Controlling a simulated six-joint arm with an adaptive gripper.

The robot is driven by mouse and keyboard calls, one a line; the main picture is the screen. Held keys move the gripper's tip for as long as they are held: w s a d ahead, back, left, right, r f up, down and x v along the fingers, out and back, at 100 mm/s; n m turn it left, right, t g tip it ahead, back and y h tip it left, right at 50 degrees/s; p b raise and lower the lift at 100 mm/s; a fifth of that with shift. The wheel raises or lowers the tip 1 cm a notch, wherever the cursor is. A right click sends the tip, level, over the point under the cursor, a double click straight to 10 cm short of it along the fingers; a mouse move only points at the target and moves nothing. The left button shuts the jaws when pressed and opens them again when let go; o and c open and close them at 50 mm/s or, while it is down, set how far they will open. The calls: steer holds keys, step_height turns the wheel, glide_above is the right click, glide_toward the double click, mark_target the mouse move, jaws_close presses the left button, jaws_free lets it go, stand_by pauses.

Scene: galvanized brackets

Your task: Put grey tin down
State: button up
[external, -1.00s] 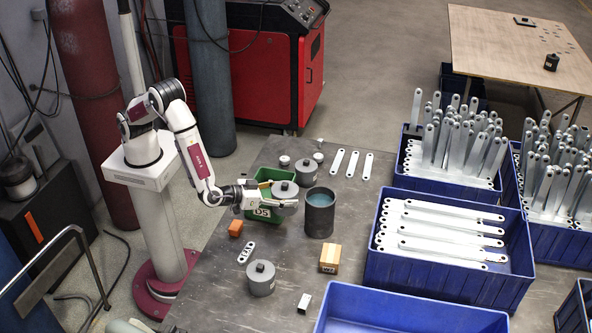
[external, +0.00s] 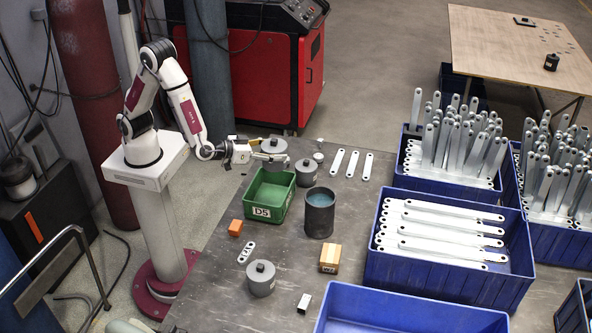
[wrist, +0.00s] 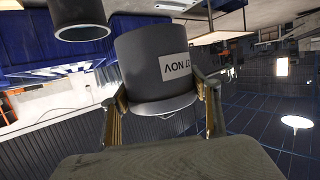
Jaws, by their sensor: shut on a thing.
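A grey tin (external: 272,146) with a knobbed lid is in my gripper (external: 268,157), at the far left of the table, behind the green D5 bin. In the wrist view, the tin (wrist: 150,58) sits between the two fingers of my gripper (wrist: 162,98), with its label upside down. I cannot tell whether its base touches the table. A second grey tin (external: 307,174) stands just to the right, and a third (external: 261,280) stands at the front left.
The green bin (external: 281,212) looks empty. A dark open cylinder (external: 319,222) stands beside it. Three flat brackets (external: 352,164) lie to the right. An orange block (external: 236,228), a cardboard box (external: 329,260) and a blue crate of brackets (external: 448,275) are nearer. Bare tabletop lies between them.

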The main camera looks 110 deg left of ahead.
steer(key=shift+s+f, duration=0.2)
steer(key=shift+f, duration=0.05)
steer(key=shift+f, duration=0.1)
steer(key=shift+f, duration=2.85)
steer(key=shift+f, duration=2.05)
steer(key=shift+f, duration=0.6)
steer(key=o, duration=1.3)
steer(key=shift+c, duration=0.2)
steer(key=shift+r, duration=0.2)
